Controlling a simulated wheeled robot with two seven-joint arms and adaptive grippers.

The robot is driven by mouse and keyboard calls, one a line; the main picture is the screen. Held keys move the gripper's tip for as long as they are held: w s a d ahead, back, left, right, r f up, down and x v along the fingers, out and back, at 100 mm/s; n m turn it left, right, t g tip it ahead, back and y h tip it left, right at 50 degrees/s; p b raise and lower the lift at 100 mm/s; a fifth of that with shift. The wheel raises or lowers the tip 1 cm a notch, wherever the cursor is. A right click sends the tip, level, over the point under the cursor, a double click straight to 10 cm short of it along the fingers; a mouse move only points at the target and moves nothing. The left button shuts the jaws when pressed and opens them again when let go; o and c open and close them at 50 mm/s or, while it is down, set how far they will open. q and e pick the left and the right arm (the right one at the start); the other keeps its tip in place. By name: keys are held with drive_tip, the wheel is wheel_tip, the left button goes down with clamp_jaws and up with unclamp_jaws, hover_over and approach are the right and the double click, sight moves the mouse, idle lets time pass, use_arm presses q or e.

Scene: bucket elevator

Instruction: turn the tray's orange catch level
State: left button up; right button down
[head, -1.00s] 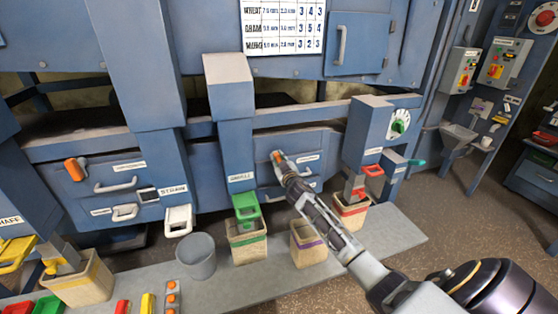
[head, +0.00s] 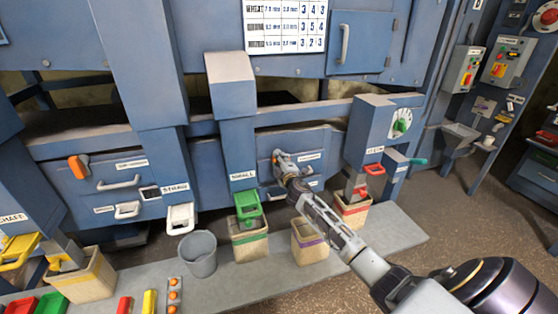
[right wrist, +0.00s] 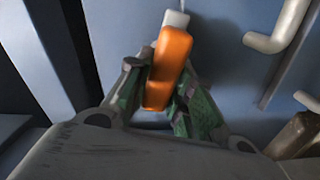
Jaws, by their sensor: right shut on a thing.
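The orange catch (head: 276,155) is at the upper left of the right-hand blue tray front (head: 318,140). In the right wrist view the catch (right wrist: 171,62) stands steeply, its top leaning a little right, with a pale piece at its upper end. My right gripper (head: 281,164) reaches it from the lower right. In the right wrist view its green-padded fingers (right wrist: 160,95) are shut on the catch's lower part, one on each side. In the head view the gripper partly hides the catch. My left gripper is not in view.
Another orange catch (head: 78,166) is on the left tray front. The grey handle (right wrist: 275,28) is right of the gripper. A post labelled SMALL (head: 239,140) stands close left. Below are a green chute (head: 248,207), several bins and a grey bucket (head: 198,253).

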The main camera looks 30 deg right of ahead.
drive_tip(key=shift+a+n, duration=0.1)
drive_tip(key=shift+n, duration=0.8)
drive_tip(key=shift+f+n, duration=0.1)
drive_tip(key=shift+n, duration=0.6)
drive_tip(key=shift+f, duration=0.1)
drive_tip(key=shift+n, duration=0.3)
drive_tip(key=c, duration=1.7)
unclamp_jaws()
drive_tip(key=o, duration=0.5)
drive_tip(key=shift+c, duration=0.2)
drive_tip(key=shift+s, duration=0.3)
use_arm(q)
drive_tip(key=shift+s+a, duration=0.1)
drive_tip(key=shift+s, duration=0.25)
use_arm(e)
drive_tip(key=v, duration=1.1)
drive_tip(key=shift+s, duration=0.2)
